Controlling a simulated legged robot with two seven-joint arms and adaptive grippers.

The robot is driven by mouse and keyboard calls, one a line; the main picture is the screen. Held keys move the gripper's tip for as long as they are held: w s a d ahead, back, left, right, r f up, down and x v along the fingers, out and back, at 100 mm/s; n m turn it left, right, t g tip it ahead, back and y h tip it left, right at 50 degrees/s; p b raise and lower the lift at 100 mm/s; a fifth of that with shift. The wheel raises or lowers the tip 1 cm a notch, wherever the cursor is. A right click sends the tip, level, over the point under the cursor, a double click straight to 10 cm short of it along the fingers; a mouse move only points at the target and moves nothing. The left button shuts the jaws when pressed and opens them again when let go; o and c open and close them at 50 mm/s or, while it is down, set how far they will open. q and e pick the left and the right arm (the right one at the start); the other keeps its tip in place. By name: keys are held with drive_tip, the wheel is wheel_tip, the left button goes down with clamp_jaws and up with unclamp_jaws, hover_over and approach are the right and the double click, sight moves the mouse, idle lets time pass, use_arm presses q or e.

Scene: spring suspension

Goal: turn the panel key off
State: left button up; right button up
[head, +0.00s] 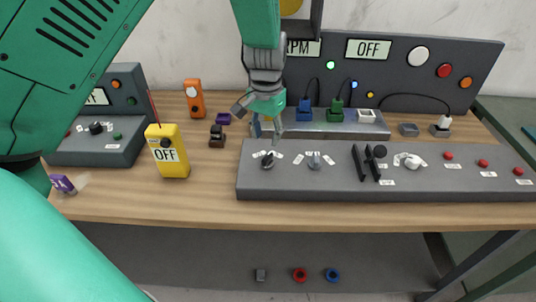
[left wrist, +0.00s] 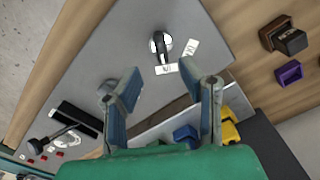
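The grey control panel (head: 400,187) stands on the wooden table. At its left end are a dark key-like switch (head: 267,161) and a grey knob (head: 315,160), each among small white labels. I cannot read these labels, nor tell for sure which one is the panel key. My left gripper (head: 262,112) hangs above and behind the panel's left end, open and empty, touching neither switch. In the left wrist view the dark switch (left wrist: 160,45) lies beyond the open fingertips; the grey knob (left wrist: 106,88) is beside one finger, partly hidden. My right gripper is not in view.
Behind the panel stand a metal strip with coloured plugs (head: 305,110) and an upright board (head: 440,70) whose display reads OFF. A yellow meter (head: 167,152) reading OFF is to the left. Black levers (head: 367,162) and red buttons (head: 483,163) are to the right.

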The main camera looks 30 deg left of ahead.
sight(267, 156)
use_arm(q)
drive_tip(key=f, duration=0.8)
drive_tip(key=shift+w+a, duration=0.1)
drive_tip(key=shift+w, duration=0.1)
clamp_jaws()
